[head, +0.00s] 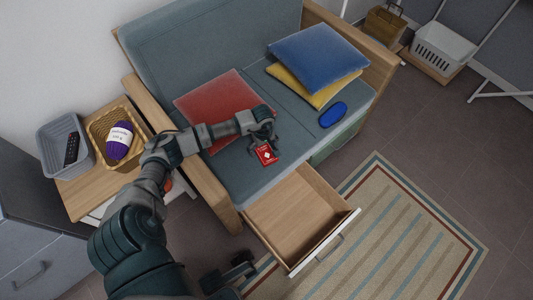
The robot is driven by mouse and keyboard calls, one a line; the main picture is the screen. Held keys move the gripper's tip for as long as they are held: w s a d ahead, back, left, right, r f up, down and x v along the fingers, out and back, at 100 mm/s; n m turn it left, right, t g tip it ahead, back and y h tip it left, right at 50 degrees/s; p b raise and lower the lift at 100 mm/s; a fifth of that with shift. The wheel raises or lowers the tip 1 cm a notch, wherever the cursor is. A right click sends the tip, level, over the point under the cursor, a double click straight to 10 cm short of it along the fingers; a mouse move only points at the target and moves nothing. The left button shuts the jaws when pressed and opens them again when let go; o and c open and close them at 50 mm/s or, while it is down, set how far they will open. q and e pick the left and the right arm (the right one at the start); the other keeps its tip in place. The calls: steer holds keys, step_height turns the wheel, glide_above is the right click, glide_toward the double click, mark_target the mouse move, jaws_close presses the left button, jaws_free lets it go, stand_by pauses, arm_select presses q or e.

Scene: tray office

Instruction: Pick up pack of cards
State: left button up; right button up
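The pack of cards (266,155) is a small red box with a white mark on its face. It is at the front part of the blue-grey sofa seat, near the red cushion. My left gripper (265,146) reaches over the seat from the left, and its fingers are right at the pack, one to each side of it. I cannot tell whether they press on it or whether the pack is lifted off the seat. A dark part of mine at the bottom edge looks like my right gripper (232,272), low by the drawer; its fingers are unclear.
An open, empty drawer (293,212) juts out below the seat over a striped rug (400,235). On the sofa lie a red cushion (212,92), blue and yellow cushions (318,58) and a blue oval item (333,114). A side table at left holds a basket (98,125) with purple yarn.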

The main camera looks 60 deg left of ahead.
arm_select(q)
steer(key=c, duration=0.8)
steer(key=shift+d, duration=0.15)
steer(key=shift+c, duration=0.2)
steer(key=shift+r, duration=0.15)
